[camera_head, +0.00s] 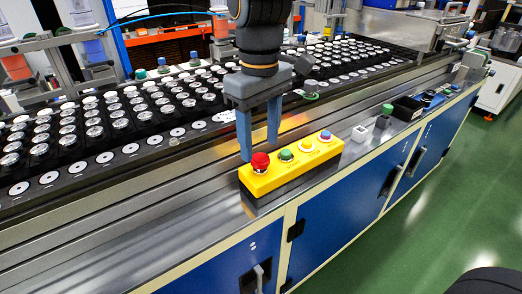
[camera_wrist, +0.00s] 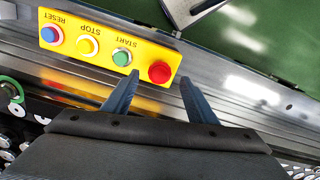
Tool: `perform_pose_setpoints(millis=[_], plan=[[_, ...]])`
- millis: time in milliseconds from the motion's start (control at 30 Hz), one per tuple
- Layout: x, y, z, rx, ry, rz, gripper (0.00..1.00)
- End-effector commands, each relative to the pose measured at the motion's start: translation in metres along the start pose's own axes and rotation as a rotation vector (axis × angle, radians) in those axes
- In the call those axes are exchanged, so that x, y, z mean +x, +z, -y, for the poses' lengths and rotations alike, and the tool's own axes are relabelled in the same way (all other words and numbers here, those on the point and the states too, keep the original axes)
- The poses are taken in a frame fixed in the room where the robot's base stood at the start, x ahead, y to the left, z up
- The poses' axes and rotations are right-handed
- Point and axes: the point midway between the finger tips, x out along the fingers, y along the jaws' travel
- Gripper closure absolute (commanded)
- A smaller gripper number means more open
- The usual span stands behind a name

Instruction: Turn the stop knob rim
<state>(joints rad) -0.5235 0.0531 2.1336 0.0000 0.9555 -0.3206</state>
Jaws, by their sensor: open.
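A yellow button box (camera_head: 292,169) sits on the metal ledge at the front of the line. It carries a red mushroom knob (camera_head: 260,162) at its near left end, then a green, a yellow and a blue button. In the wrist view the red knob (camera_wrist: 160,72) lies between the two fingertips in the picture, with a gap on each side. The printed word STOP is beside the yellow button (camera_wrist: 87,46). My gripper (camera_head: 260,152) is open and empty, fingers pointing down at the red knob's end of the box. I cannot tell whether the fingertips touch it.
Black trays of round speaker parts (camera_head: 130,120) fill the conveyor behind the box. A small white block (camera_head: 360,134) and a green-topped button (camera_head: 386,112) stand farther right on the ledge. Blue cabinets and the green floor are in front.

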Motion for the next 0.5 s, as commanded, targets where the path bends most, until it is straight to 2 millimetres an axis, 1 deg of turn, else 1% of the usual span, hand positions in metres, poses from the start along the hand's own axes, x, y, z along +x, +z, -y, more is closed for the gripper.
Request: perform_pose_setpoints(millis=[33,100,200,300,500], plan=[[0.008,0.001,0.0,0.001,-0.001,0.003,0.47],[0.017,0.001,0.0,0.001,-0.001,0.003,0.47],[0.026,0.001,0.0,0.001,-0.001,0.002,0.47],[0.031,0.0,0.0,0.002,0.0,0.0,0.47],[0.033,0.0,-0.001,0.002,0.0,-0.001,0.47]])
